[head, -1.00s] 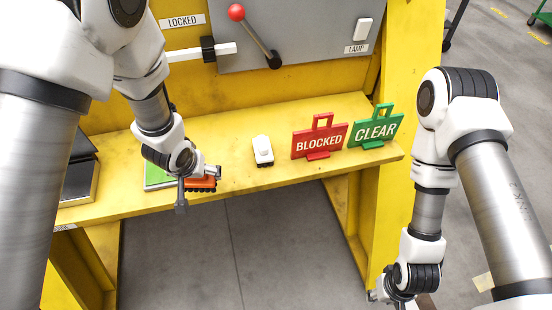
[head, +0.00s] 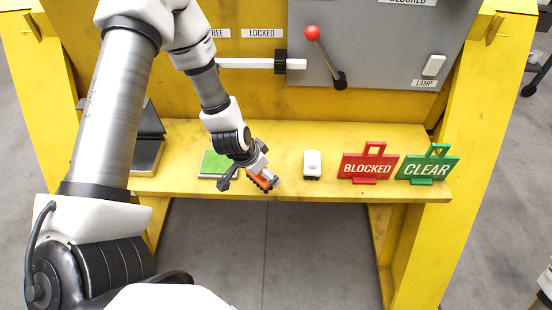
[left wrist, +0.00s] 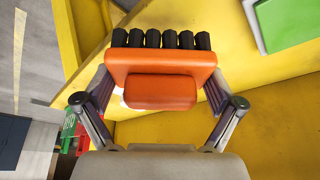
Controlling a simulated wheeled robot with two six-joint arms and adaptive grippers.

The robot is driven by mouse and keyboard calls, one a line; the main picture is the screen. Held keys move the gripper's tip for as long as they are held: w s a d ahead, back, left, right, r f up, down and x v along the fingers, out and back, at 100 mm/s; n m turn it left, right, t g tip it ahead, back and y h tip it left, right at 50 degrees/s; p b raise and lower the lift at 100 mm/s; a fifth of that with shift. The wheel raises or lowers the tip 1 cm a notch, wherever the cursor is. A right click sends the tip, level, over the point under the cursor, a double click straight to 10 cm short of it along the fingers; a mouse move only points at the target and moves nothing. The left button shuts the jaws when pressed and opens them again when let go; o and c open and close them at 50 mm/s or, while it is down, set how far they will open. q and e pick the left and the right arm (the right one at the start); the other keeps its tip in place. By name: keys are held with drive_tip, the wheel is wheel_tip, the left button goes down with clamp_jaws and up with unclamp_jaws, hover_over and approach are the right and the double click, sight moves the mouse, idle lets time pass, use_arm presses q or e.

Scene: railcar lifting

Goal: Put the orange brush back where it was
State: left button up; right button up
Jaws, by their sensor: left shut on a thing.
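The orange brush (head: 261,182) is a small orange block with black bristles. My left gripper (head: 252,178) is shut on it near the front edge of the yellow shelf, right of the green pad (head: 215,163). In the head view the brush is tilted and partly covered by the gripper. In the left wrist view the brush (left wrist: 160,78) sits between the two fingers, with its row of bristles pointing to the top of the picture. I cannot tell how high it is above the shelf. My right gripper is out of view.
The yellow shelf (head: 300,190) also holds a white object (head: 312,164), a red BLOCKED sign (head: 367,167) and a green CLEAR sign (head: 427,167). A dark box (head: 146,155) stands at the left. A red-knobbed lever (head: 325,57) is on the panel behind.

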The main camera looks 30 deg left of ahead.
use_arm(q)
hover_over(278, 164)
drive_tip(key=s, duration=0.2)
drive_tip(key=shift+w+a+f+b, duration=0.1)
drive_tip(key=shift+f+b, duration=0.3)
drive_tip(key=shift+f, duration=0.15)
wheel_tip(278, 164, down, 3)
drive_tip(key=shift+w+f, duration=0.25)
drive_tip(key=shift+f+b, duration=0.1)
drive_tip(key=shift+b, duration=0.25)
drive_tip(key=o, duration=0.7)
drive_tip(key=shift+o, duration=0.2)
